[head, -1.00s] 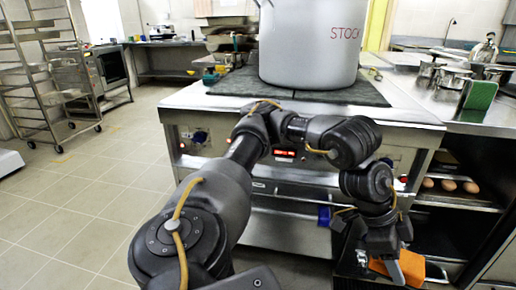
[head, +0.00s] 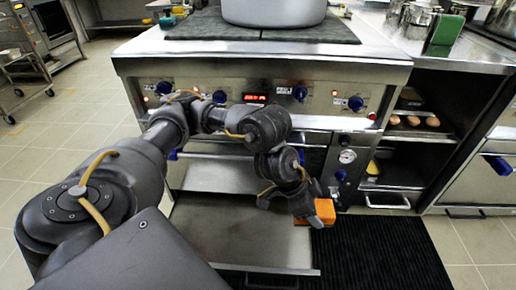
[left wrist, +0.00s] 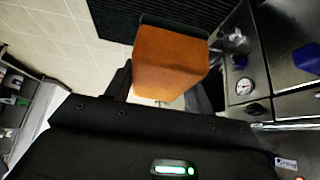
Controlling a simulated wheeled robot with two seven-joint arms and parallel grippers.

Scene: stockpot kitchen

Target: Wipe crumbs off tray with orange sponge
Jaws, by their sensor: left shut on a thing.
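The orange sponge (head: 325,212) is a block in the jaws of my left gripper (head: 312,208), which is shut on it. The sponge also shows large in the left wrist view (left wrist: 168,65), between the dark fingers. A flat metal tray (head: 225,238) juts out low at the front of the range, and the sponge is near its right edge. I cannot tell whether the sponge touches the tray. No crumbs can be made out on it; my arm hides part of its surface. My right gripper is not in view.
The steel range (head: 270,65) with blue knobs stands ahead, a large pot (head: 275,12) on top. A black ribbed mat (head: 375,250) lies on the floor right of the tray. Shelves with several eggs (head: 414,121) are at the right.

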